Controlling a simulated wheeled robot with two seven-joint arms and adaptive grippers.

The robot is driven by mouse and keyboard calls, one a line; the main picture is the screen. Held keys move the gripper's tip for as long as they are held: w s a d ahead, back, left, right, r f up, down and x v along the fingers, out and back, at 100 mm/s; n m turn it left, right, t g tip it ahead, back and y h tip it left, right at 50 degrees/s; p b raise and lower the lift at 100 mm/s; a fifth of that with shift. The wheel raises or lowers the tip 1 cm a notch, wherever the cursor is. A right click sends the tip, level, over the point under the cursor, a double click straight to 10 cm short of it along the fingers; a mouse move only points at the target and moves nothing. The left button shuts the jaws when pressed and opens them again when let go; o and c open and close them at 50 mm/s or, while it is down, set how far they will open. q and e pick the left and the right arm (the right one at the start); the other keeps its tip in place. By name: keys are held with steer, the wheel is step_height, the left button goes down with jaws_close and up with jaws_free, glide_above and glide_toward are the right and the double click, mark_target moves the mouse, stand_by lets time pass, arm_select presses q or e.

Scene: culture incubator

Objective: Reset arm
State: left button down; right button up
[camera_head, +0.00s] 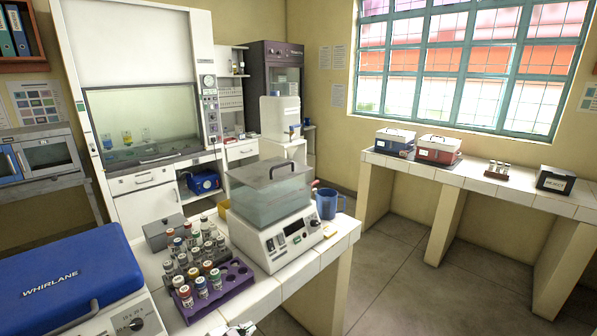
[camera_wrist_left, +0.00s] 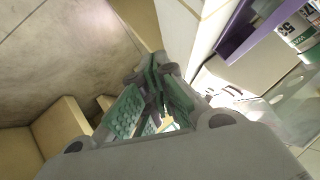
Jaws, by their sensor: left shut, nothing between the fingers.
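My left gripper (camera_wrist_left: 160,72) shows in the left wrist view with its green-padded fingers drawn together at the tips, and nothing is held between them. It is beside the edge of the white bench, with the floor below. A small pale piece at the bottom edge of the head view, in front of the purple rack (camera_head: 237,277), may be its tip. The purple rack also shows at the top right of the left wrist view (camera_wrist_left: 241,36), apart from the fingers. My right gripper is in neither view.
Several capped vials (camera_head: 201,287) stand in and beside the rack. A water bath (camera_head: 277,240), a blue mug (camera_head: 329,203) and a blue-lidded Whirlane machine (camera_head: 65,280) share the bench. Open floor (camera_head: 400,275) lies to the right, before the window bench (camera_head: 480,185).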

arm_select(q)
steer(key=s+a+f+n+g+y, duration=0.2)
steer(key=s+a+f+n+g, duration=0.15)
steer(key=s, duration=0.55)
steer(key=s+a+f+n+g+y, duration=0.25)
steer(key=s+a+f+n, duration=0.2)
steer(key=s, duration=0.45)
step_height(320, 180, down, 31)
steer(key=a+g, duration=0.2)
steer(key=s+a+f, duration=0.4)
steer(key=s+f, duration=0.6)
steer(key=s, duration=0.1)
steer(key=s+a+f, duration=0.4)
steer(key=s+f, duration=0.6)
steer(key=s, duration=0.1)
steer(key=shift+a+g, duration=0.25)
steer(key=shift+g, duration=0.05)
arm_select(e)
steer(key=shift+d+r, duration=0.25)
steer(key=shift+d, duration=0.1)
arm_select(q)
steer(key=shift+f, duration=0.1)
steer(key=shift+w, duration=0.1)
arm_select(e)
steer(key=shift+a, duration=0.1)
